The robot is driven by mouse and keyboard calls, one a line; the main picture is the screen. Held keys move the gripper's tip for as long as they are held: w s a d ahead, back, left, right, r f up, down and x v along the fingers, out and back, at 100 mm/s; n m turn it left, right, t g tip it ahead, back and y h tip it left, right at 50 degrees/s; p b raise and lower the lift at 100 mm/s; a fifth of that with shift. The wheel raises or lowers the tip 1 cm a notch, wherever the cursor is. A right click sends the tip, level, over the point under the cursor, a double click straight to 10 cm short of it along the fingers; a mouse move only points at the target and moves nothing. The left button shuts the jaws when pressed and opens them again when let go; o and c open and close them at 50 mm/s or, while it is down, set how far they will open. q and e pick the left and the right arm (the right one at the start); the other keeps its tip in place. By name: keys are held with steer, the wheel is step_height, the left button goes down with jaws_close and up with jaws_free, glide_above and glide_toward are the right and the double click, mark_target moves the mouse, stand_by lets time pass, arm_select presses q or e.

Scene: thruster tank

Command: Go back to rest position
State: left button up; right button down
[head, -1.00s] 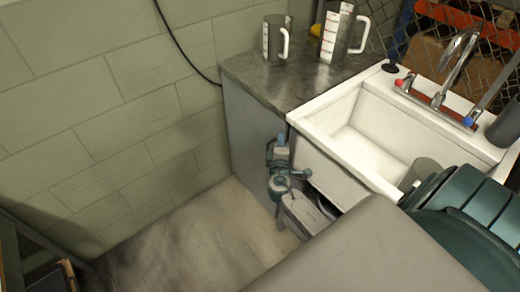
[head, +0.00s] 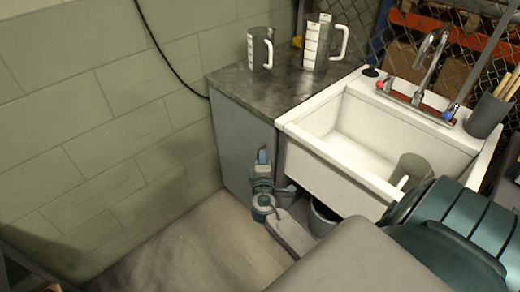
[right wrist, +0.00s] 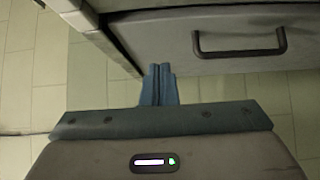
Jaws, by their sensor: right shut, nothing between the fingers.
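My right gripper (head: 262,156) is low beside the grey cabinet (head: 234,140), below the counter and left of the sink front. In the right wrist view its blue fingers (right wrist: 158,72) are pressed together with nothing between them. They point toward a grey front panel with a dark handle (right wrist: 240,52); I cannot tell whether they touch anything. My left gripper is not in view.
A white sink (head: 350,125) holds a grey mug-like jug (head: 413,167). Two measuring jugs (head: 260,48) (head: 317,45) stand on the dark counter (head: 235,78). A grey cup (head: 485,117) with sticks stands at the sink's right. Floor (head: 170,250) at lower left is clear.

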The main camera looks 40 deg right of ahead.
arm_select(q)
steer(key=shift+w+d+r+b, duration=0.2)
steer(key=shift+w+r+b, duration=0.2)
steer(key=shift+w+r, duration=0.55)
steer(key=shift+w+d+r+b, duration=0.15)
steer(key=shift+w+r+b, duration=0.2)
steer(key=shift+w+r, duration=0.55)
arm_select(e)
steer(key=v, duration=0.7)
steer(key=shift+f, duration=0.15)
